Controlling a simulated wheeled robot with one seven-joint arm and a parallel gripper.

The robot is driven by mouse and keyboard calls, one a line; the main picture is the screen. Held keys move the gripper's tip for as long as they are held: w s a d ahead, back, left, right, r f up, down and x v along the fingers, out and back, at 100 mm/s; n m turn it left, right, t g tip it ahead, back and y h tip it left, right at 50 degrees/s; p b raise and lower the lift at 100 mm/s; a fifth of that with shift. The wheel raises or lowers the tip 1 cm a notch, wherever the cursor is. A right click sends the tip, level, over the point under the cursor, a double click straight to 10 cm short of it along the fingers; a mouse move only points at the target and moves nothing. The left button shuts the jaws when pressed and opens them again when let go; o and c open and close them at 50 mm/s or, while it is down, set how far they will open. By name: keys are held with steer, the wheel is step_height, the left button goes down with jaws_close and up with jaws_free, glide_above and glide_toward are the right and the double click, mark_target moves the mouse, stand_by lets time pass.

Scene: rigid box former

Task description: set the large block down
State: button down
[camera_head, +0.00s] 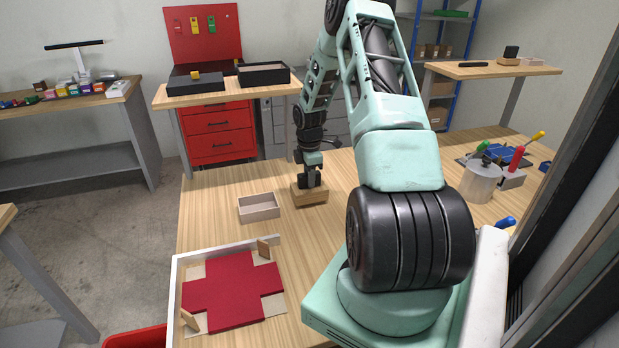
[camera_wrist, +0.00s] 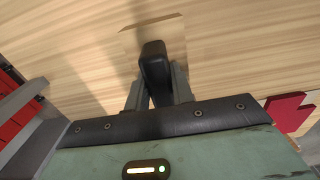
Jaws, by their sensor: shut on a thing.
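A small open wooden box (camera_head: 259,207) stands just left of the block. A red cross-shaped sheet (camera_head: 233,291) lies in a white-edged frame (camera_head: 176,290) at front left, with small wooden pieces. A metal cylinder (camera_head: 481,183) and tools stand at right. Table (camera_head: 225,180) behind the box is clear.

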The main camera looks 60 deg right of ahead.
steer(key=shift+f, duration=0.4)
steer(key=shift+f, duration=0.2)
steer(key=c, duration=1.2)
jaws_free()
steer(key=shift+r, duration=0.15)
